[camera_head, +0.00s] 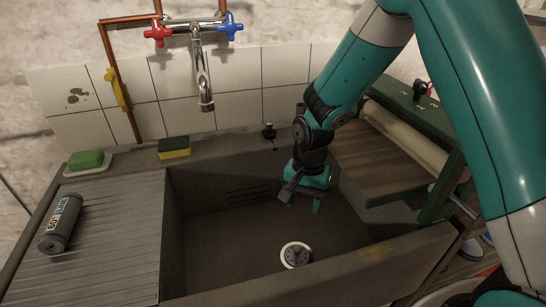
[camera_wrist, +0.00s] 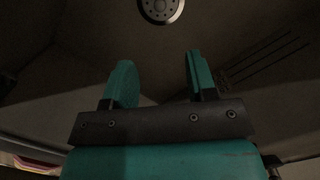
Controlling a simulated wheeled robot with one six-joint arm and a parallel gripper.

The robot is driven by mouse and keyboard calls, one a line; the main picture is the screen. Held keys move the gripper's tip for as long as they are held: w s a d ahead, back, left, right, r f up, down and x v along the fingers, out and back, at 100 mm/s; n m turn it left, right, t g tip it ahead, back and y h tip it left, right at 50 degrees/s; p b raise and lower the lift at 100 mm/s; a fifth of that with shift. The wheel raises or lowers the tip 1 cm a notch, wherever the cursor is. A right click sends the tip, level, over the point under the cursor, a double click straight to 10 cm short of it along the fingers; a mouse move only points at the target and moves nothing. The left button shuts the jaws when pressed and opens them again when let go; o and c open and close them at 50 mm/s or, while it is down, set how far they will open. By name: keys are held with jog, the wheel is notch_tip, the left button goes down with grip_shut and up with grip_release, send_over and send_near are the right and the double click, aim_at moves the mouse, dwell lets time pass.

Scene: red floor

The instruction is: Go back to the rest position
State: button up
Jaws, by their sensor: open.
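My gripper (camera_head: 302,200) hangs from my teal arm over the right part of the dark sink basin (camera_head: 222,254). Its two teal fingers point down, and nothing shows between them. In the wrist view my gripper (camera_wrist: 160,80) has its fingers apart and empty. The round drain (camera_head: 296,255) lies on the basin floor, below the fingers in the head view. The drain also shows in the wrist view (camera_wrist: 161,8), at the top edge.
A grey bottle (camera_head: 61,223) lies on the ribbed drainboard (camera_head: 118,235). A green soap (camera_head: 86,160) and a sponge (camera_head: 174,147) sit on the back ledge. The tap (camera_head: 201,75) hangs above the basin. A green-framed wooden rack (camera_head: 375,165) stands close at my gripper's right.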

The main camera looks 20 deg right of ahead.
jog(key=s+a+r+n+y+p, duration=0.1)
jog(key=s+a+r+n, duration=0.2)
jog(key=s+r+n, duration=0.4)
jog(key=s+a+r+n+t+y+p, duration=0.1)
jog(key=s+a+r+n+y+p, duration=0.1)
jog(key=s+r+n, duration=0.5)
jog(key=s+r, duration=0.6)
jog(key=r, duration=0.3)
jog(key=shift+a+r, duration=0.35)
jog(key=shift+a, duration=0.05)
jog(key=shift+s, duration=0.1)
